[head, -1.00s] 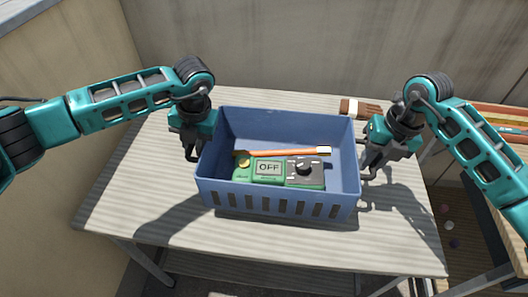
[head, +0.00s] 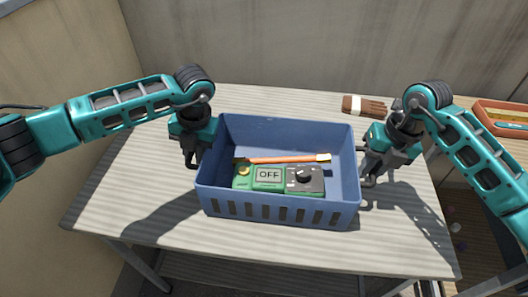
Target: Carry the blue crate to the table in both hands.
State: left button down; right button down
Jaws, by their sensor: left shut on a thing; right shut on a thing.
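The blue crate (head: 279,211) is in the middle of the head view, above or on the pale slatted table (head: 130,200); I cannot tell whether its base touches. It looks roughly level. Inside lie a green and grey device with an OFF label (head: 268,175) and an orange-handled tool (head: 285,159). My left gripper (head: 192,162) is shut on the crate's left end wall. My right gripper (head: 369,178) is shut on its right end wall. The fingertips are partly hidden by the crate walls and the gripper bodies.
A brown glove or brush-like item (head: 364,105) lies on the table behind the crate at the right. An orange tray (head: 500,120) stands on a wooden surface at far right. A concrete wall (head: 300,45) rises behind the table. Table space is clear at left and front.

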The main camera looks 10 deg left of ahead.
pick_arm(q)
jog(key=c, duration=1.1)
grip_release()
jog(key=shift+f, duration=0.1)
pick_arm(e)
jog(key=c, duration=1.1)
grip_release()
jog(key=shift+f, duration=0.1)
pick_arm(q)
jog(key=shift+o, duration=0.2)
pick_arm(e)
jog(key=shift+o, duration=0.2)
pick_arm(q)
notch_tip(320, 180, up, 12)
jog(key=d, duration=0.2)
pick_arm(e)
notch_tip(320, 180, up, 12)
jog(key=d, duration=0.2)
jog(key=shift+d, duration=0.2)
pick_arm(q)
jog(key=shift+d+f, duration=0.1)
jog(key=shift+f, duration=0.05)
pick_arm(e)
jog(key=shift+f, duration=0.15)
